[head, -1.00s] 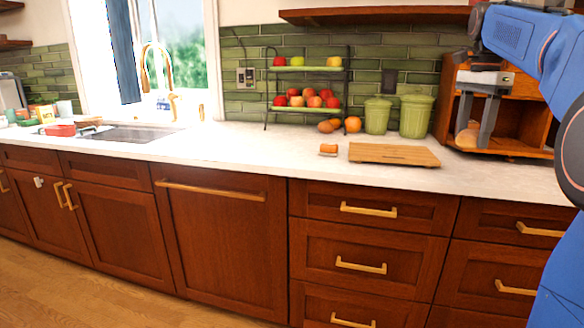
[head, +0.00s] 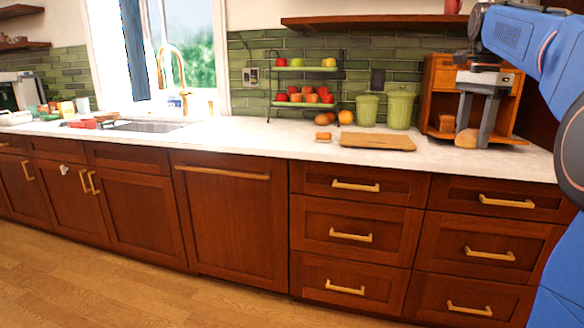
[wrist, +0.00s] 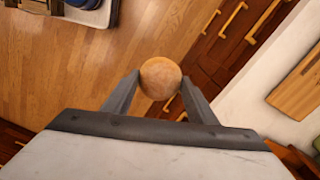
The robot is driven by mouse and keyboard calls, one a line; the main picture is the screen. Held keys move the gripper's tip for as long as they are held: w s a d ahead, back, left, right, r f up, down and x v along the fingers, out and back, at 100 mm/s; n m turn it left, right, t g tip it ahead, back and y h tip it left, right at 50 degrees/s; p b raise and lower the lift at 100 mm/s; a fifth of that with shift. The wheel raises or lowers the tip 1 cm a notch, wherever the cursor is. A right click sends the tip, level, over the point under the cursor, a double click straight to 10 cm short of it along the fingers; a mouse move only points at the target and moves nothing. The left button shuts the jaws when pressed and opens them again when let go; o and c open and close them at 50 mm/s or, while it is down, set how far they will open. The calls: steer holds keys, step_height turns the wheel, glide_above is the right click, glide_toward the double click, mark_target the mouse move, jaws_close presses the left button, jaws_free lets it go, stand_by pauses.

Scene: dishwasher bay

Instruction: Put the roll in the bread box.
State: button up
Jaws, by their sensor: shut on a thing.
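The roll (head: 466,139) is round and golden brown. It sits between the two grey fingers of my gripper (head: 474,137), near their tips. In the wrist view the roll (wrist: 161,78) is gripped from both sides, with wood floor and drawer fronts below it. The bread box (head: 430,85) is an open-fronted wooden box on the counter at the right. In the head view my gripper overlaps the box's front and hides part of its inside. The wrist view has the roll out in front of the counter, not over it.
A brown bread-like piece (head: 447,123) shows in the box's opening, left of my fingers. A cutting board (head: 377,142), an orange-brown piece (head: 323,136), two green canisters (head: 400,110) and a fruit rack (head: 304,88) stand on the counter (head: 250,140). The floor in front is clear.

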steer(key=w+a+f+n, duration=0.25)
steer(key=w+f, duration=0.25)
steer(key=f, duration=0.7)
steer(key=w+a+f+n, duration=0.2)
steer(key=w+f+n, duration=0.3)
steer(key=f, duration=0.7)
steer(key=w+a+f+n, duration=0.25)
steer(key=w+f, duration=0.35)
steer(key=f, duration=0.5)
steer(key=s+a+f+n, duration=0.1)
steer(key=a+f+n, duration=0.1)
steer(key=f, duration=1.1)
steer(key=s+a+f+n, duration=0.2)
steer(key=a+f, duration=0.2)
steer(key=f, duration=1)
steer(key=s+a+f+n, duration=0.2)
steer(key=a+f, duration=0.1)
steer(key=f, duration=1.1)
steer(key=shift+f+n, duration=0.25)
steer(key=shift+n, duration=0.05)
